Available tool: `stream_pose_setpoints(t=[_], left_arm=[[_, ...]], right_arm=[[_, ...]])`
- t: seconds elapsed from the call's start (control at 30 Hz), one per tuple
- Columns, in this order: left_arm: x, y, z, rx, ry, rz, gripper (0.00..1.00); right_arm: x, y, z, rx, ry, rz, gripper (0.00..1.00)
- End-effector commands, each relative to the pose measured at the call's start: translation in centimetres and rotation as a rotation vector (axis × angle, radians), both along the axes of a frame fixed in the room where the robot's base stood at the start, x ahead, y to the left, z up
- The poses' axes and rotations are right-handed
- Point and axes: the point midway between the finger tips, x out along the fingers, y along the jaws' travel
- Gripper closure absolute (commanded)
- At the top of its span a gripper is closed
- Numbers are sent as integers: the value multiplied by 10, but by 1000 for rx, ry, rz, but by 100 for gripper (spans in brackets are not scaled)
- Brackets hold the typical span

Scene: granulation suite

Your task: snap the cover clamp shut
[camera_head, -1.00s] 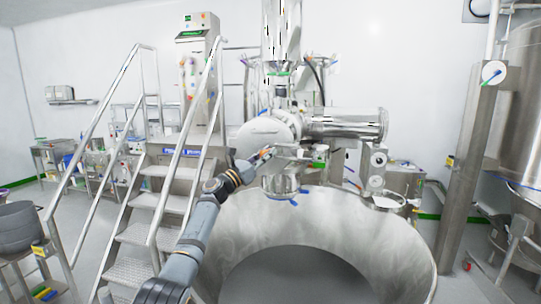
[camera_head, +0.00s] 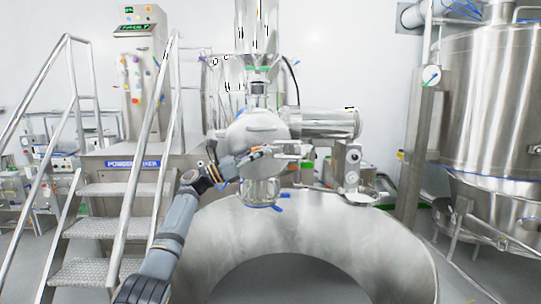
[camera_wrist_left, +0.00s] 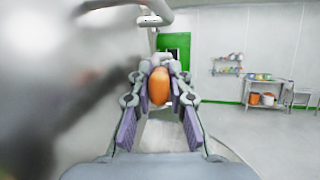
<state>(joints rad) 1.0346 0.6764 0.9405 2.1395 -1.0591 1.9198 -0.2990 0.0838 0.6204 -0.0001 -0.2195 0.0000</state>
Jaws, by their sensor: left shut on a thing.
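The round pale cover (camera_head: 252,131) of the machine is at the centre of the head view, with a shiny horizontal cylinder to its right. My left gripper (camera_head: 258,152) is at the cover's lower front. In the left wrist view my left gripper (camera_wrist_left: 160,100) is shut on a rounded orange grip (camera_wrist_left: 158,86), which I take to be the clamp handle. The fingers and their purple pads stand on both sides of it. The rest of the clamp is too small or hidden to make out. My right gripper is not in view.
Metal steps with handrails (camera_head: 117,200) stand to the left. A large curved steel body (camera_head: 300,232) fills the front below the cover. A big steel tank (camera_head: 490,105) stands at the right. In the wrist view, a blurred pale surface lies close on the left; open floor is on the right.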

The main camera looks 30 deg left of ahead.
Motion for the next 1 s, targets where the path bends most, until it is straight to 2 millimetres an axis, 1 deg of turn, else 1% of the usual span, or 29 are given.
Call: stream_pose_setpoints(t=[0.1, 0.27, 0.53, 0.57, 0.6, 0.63, 0.83, 0.93, 1.0], left_arm=[[-4, 5, -1, 1, -1, -13, 100], [-6, 8, -1, 0, -1, -18, 100], [-5, 8, -1, 0, -1, -19, 100], [-5, 8, -1, 0, -1, -19, 81], [-5, 8, -1, 0, -1, -19, 76], [-5, 8, -1, 0, -1, -19, 74], [-6, 8, 0, -1, -3, -18, 74], [-7, 9, -1, 0, -3, -18, 74], [-10, 13, -4, 1, -1, -16, 74]], right_arm=[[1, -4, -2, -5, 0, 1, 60], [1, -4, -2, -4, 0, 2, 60], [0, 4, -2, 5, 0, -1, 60], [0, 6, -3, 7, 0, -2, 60], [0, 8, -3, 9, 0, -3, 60], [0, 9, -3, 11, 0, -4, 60], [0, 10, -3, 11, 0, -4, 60], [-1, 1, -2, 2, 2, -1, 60], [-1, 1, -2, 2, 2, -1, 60]])
